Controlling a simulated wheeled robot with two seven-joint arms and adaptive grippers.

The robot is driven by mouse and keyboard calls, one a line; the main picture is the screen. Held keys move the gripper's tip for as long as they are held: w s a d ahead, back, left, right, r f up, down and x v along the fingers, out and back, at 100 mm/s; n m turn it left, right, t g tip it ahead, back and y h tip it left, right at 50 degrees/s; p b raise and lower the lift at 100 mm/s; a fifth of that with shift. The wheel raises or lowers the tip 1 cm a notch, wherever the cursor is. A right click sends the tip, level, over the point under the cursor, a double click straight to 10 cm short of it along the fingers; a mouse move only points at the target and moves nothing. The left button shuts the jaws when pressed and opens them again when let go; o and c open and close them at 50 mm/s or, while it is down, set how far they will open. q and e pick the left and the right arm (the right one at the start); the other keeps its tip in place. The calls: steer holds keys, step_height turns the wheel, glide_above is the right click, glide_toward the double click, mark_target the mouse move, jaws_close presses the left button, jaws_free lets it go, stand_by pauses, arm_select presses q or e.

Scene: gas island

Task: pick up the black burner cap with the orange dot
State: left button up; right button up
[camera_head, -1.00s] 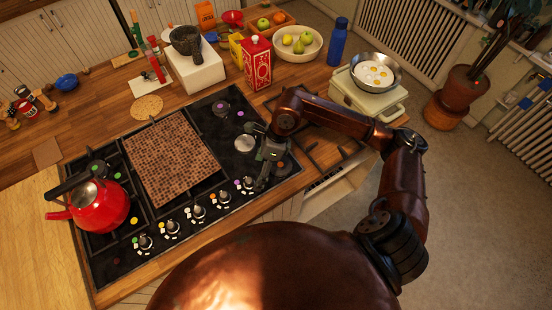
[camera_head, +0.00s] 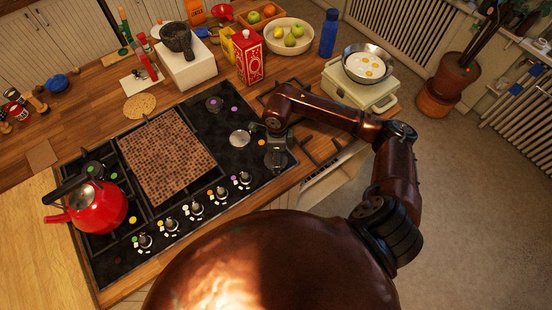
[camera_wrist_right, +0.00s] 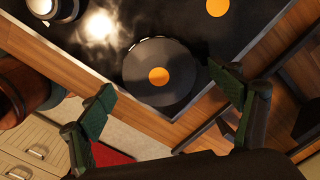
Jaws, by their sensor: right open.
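The black burner cap with the orange dot (camera_wrist_right: 158,75) is a dark round disc at the corner of the black cooktop in the right wrist view. My right gripper (camera_wrist_right: 160,86) is open, with its green-padded fingers to either side of the cap and apart from it. In the head view my right gripper (camera_head: 277,150) hangs over the cooktop's right end and largely hides the cap. An orange dot on the cooktop (camera_wrist_right: 219,7) lies beyond the cap. My left gripper is not in view.
Control knobs (camera_head: 243,180) line the cooktop's front edge. A brown mosaic board (camera_head: 166,158) and a red kettle (camera_head: 97,207) sit on the cooktop. A red carton (camera_head: 249,57) and a white appliance with a pan of eggs (camera_head: 369,65) stand behind.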

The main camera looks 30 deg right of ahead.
steer(key=shift+c, duration=0.6)
steer(key=c, duration=1.3)
